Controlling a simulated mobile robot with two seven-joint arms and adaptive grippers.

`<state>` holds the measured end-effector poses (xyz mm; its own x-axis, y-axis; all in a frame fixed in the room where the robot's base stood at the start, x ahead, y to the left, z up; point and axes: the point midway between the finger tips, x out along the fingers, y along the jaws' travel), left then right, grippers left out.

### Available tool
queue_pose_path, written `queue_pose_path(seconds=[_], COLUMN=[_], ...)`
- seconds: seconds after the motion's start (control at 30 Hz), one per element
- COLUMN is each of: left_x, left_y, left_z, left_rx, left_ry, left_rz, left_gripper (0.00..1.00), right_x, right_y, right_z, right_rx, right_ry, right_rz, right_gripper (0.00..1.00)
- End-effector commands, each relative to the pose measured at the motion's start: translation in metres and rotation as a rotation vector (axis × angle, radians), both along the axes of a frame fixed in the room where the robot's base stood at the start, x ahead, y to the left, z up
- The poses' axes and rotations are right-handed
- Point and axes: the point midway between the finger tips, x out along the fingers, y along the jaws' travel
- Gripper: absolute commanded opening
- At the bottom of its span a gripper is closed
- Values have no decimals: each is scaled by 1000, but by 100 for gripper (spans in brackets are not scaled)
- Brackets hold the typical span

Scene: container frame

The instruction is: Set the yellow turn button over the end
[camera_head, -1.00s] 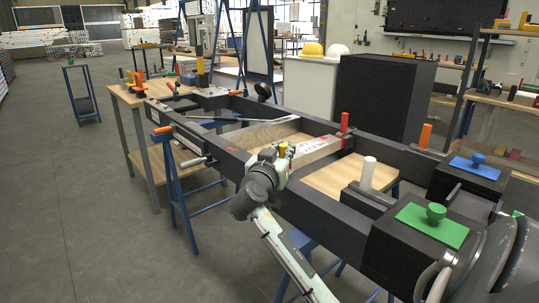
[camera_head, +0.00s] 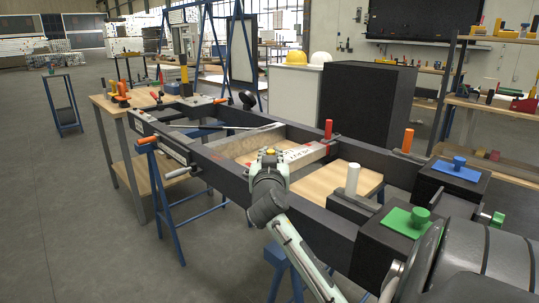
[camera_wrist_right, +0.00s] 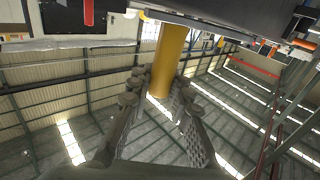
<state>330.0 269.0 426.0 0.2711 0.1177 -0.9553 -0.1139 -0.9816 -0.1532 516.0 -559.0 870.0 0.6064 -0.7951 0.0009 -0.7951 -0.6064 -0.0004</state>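The yellow turn button (camera_wrist_right: 171,50) is a smooth yellow cylinder in the right wrist view. Its lower part lies between the fingers of my right gripper (camera_wrist_right: 165,88), with a fingertip against each side. In the head view only a small yellow top (camera_head: 269,152) shows at my right gripper (camera_head: 269,160), by the near long side of the black frame (camera_head: 222,178). The wrist and fingers hide the rest of the button and the part below it. A pale bar with red marks (camera_head: 303,155) lies just right of the gripper. My left gripper is not in view.
Green (camera_head: 408,222) and blue (camera_head: 457,170) plates with knobs lie at right. A wooden table (camera_head: 108,105) stands at left. Open floor lies at front left.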

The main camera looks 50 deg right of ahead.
Motion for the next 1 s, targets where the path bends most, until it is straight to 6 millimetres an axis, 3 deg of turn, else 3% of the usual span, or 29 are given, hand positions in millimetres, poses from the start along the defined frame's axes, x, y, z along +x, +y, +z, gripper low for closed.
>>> queue_pose_path(seconds=[0.03,0.2,0.57,1.0], left_x=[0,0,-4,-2], left_y=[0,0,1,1], left_z=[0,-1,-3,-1], left_rx=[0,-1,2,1], left_ry=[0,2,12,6], left_rz=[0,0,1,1], left_gripper=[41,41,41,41], right_x=[0,0,-4,-55], right_y=[-1,0,5,72], right_z=[-1,-1,-1,-2], right_rx=[1,1,1,5], right_ry=[1,1,1,1], right_rz=[-2,-2,0,-2], right_gripper=[23,41,41,41])
